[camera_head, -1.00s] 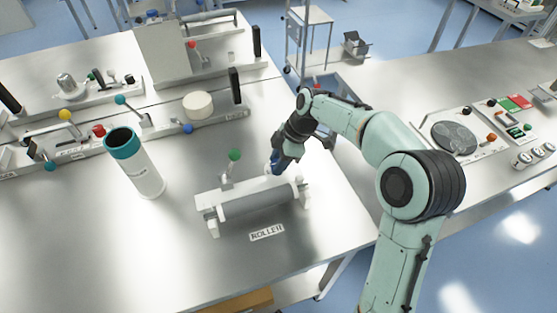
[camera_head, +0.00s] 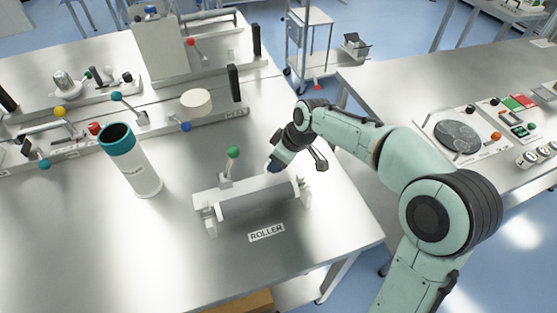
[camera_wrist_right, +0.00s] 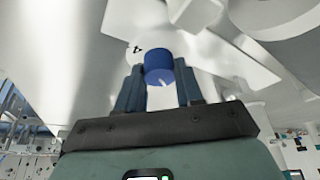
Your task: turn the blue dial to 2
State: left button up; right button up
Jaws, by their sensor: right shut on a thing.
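The blue dial (camera_wrist_right: 159,68) shows in the right wrist view, with a white mark on its face pointing toward the lower part of the picture. A black "4" (camera_wrist_right: 137,49) is printed on the white surface beside it; I see no other numerals. My right gripper (camera_wrist_right: 159,84) has one dark blue finger on each side of the dial and is shut on it. In the head view my right gripper (camera_head: 275,167) is at the back right end of the roller unit (camera_head: 258,205), and the dial cannot be made out there. My left gripper is not in view.
A green-knobbed lever (camera_head: 233,153) stands just left of my right gripper. A white cylinder with a teal rim (camera_head: 137,172) stands farther left. A "ROLLER" label (camera_head: 266,233) lies in front. The metal table (camera_head: 90,240) is bare at the front left.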

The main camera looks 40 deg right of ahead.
jog(key=shift+a+m+h, duration=0.1)
jog(key=shift+m+h, duration=0.7)
jog(key=shift+m, duration=1.2)
jog(key=o, duration=1)
jog(key=shift+s+r, duration=0.1)
jog(key=p+v, duration=0.1)
jog(key=v, duration=1.2)
jog(key=shift+s, duration=0.2)
